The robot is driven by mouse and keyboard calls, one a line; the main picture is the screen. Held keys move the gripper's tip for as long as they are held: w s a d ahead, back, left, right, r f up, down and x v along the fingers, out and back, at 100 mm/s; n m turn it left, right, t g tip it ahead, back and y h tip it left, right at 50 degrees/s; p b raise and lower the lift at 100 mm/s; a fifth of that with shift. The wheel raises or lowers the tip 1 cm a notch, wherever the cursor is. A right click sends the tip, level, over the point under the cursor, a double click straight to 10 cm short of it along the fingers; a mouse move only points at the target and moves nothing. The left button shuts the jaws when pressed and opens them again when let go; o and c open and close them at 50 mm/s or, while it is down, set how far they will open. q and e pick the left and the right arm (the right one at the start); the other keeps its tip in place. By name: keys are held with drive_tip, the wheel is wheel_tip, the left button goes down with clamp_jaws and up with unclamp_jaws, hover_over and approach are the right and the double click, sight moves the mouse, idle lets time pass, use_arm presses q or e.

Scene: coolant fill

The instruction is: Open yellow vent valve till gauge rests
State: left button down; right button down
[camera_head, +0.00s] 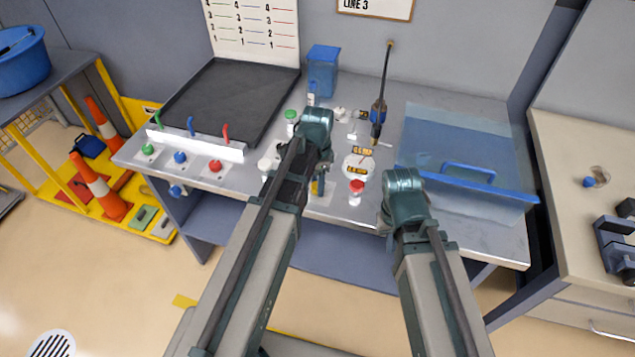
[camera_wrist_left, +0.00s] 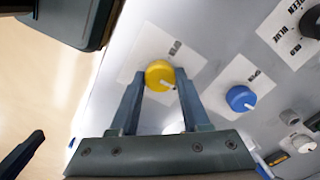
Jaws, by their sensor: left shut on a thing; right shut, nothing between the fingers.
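The yellow vent valve knob (camera_wrist_left: 159,75) sits on a white label plate near the bench's front edge in the left wrist view. My left gripper (camera_wrist_left: 162,82) has one finger on each side of the knob and is shut on it. A white pointer mark shows on the knob. In the head view my left arm hides most of the knob and the left fingers. My right gripper (camera_head: 383,220) is low at the bench's front edge in the head view, shut and empty, its fingers largely hidden by the wrist. I cannot make out the gauge's needle or reading.
A blue knob (camera_wrist_left: 241,98) sits beside the yellow one. A white manifold (camera_head: 196,146) with coloured handles and a black tray (camera_head: 225,100) are left; a clear blue-edged cover (camera_head: 460,140) is right.

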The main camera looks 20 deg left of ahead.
use_arm(q)
drive_tip(key=shift+n, duration=0.3)
drive_tip(key=n, duration=0.7)
drive_tip(key=shift+n, duration=0.3)
drive_tip(key=n, duration=0.4)
drive_tip(key=shift+n, duration=2.4)
drive_tip(key=shift+c, duration=1.9)
unclamp_jaws()
